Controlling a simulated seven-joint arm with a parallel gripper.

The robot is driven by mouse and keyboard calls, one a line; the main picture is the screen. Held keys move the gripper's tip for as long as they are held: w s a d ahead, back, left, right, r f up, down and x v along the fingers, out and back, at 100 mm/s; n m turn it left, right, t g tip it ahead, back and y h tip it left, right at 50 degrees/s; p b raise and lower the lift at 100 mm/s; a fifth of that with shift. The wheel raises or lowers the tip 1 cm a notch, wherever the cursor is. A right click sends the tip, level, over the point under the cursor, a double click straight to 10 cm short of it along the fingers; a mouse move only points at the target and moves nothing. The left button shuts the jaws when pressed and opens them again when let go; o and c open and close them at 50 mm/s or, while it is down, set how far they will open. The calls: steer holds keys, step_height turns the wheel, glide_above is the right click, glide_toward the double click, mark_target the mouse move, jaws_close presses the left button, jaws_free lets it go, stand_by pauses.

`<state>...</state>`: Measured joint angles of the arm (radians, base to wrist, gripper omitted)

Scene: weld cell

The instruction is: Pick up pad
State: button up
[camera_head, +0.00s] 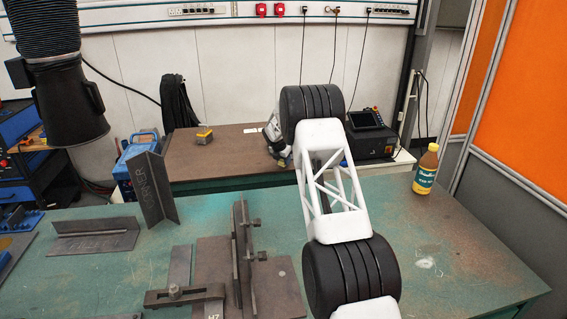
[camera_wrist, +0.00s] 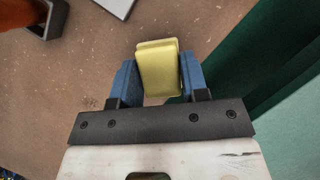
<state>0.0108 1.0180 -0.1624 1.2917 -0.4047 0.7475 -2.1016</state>
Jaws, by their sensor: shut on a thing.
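The pad (camera_wrist: 158,72) is a small yellow block with rounded edges. In the wrist view it sits between the two blue fingers of my gripper (camera_wrist: 158,66), which is shut on it. The pad stands out a little past the fingertips and is slightly tilted. The brown bench top (camera_wrist: 75,85) lies beneath; I cannot tell whether the pad touches it. In the head view my arm reaches to the back bench (camera_head: 225,158), and its links hide most of my gripper. I cannot make out the pad there.
The green front table (camera_head: 440,285) holds steel plates, an upright angle piece (camera_head: 152,187) and a yellow bottle (camera_head: 426,170).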

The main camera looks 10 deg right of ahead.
step_height(320, 180, up, 2)
steer(key=shift+r, duration=0.25)
steer(key=shift+s, duration=0.4)
steer(key=s+r, duration=0.1)
steer(key=s, duration=1.4)
steer(key=shift+a+r, duration=0.15)
steer(key=shift+a, duration=0.25)
steer(key=shift+s, duration=0.1)
steer(key=o, duration=0.3)
steer(key=shift+c, duration=0.8)
